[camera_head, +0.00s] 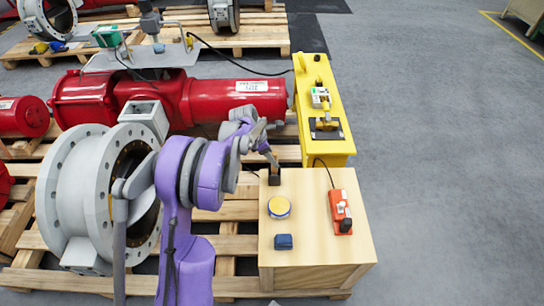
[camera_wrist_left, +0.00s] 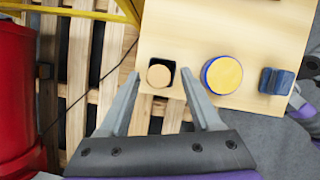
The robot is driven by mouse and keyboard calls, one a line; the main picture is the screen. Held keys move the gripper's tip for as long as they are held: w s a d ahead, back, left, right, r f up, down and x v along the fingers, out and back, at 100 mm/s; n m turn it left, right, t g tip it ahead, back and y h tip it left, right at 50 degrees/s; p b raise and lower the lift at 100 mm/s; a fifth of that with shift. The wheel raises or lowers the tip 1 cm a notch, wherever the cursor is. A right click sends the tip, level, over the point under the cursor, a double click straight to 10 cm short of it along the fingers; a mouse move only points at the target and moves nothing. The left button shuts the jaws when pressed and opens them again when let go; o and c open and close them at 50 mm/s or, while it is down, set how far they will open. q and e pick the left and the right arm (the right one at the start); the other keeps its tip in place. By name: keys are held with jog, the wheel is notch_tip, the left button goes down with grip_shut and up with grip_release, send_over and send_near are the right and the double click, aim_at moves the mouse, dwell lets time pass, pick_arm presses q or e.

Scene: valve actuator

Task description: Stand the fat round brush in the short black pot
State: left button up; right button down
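The short black pot (camera_head: 275,180) stands on the light wooden box top, near its back left corner. In the left wrist view the pot (camera_wrist_left: 171,67) is a dark square around a round tan end (camera_wrist_left: 159,75), which looks like the fat round brush seen from above, standing in the pot. My left gripper (camera_head: 271,160) is right over the pot in the head view. In the wrist view its fingers (camera_wrist_left: 160,85) are spread wide, one on each side of the tan end, with clear gaps. How deep the brush sits is hidden.
On the box (camera_head: 310,262) are a blue-rimmed yellow round tin (camera_head: 279,207), a blue block (camera_head: 284,242) and an orange-red tool (camera_head: 341,212). A yellow stand (camera_head: 318,100) is behind. Red actuators and a grey flanged valve (camera_head: 75,200) lie on pallets at left. Floor at right is clear.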

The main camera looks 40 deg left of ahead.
pick_arm(q)
jog(key=shift+r, duration=0.1)
jog(key=p+v, duration=0.1)
jog(key=v, duration=0.9)
jog(key=shift+r, duration=0.3)
jog(key=shift+s, duration=0.1)
dwell(0.5)
jog(key=s+d+r+m+y+p, duration=0.1)
jog(key=s+d+r+m+p, duration=0.25)
jog(key=d+m, duration=0.35)
jog(key=s+d+r+m+p, duration=0.25)
jog(key=d+r+m, duration=0.25)
jog(key=d, duration=0.4)
jog(key=s+d+r+m+p, duration=0.1)
jog(key=s+d+m+p, duration=0.1)
jog(key=s+d+m, duration=0.3)
jog(key=s+d+r+m+t+y+p, duration=0.1)
jog(key=s+d+r+m+p, duration=0.1)
jog(key=s+d+m, duration=0.3)
jog(key=s+m+p, duration=0.1)
jog(key=s+m, duration=0.3)
jog(key=m, duration=0.3)
jog(key=shift+d+t+y, duration=0.15)
jog(key=shift+t+y, duration=0.15)
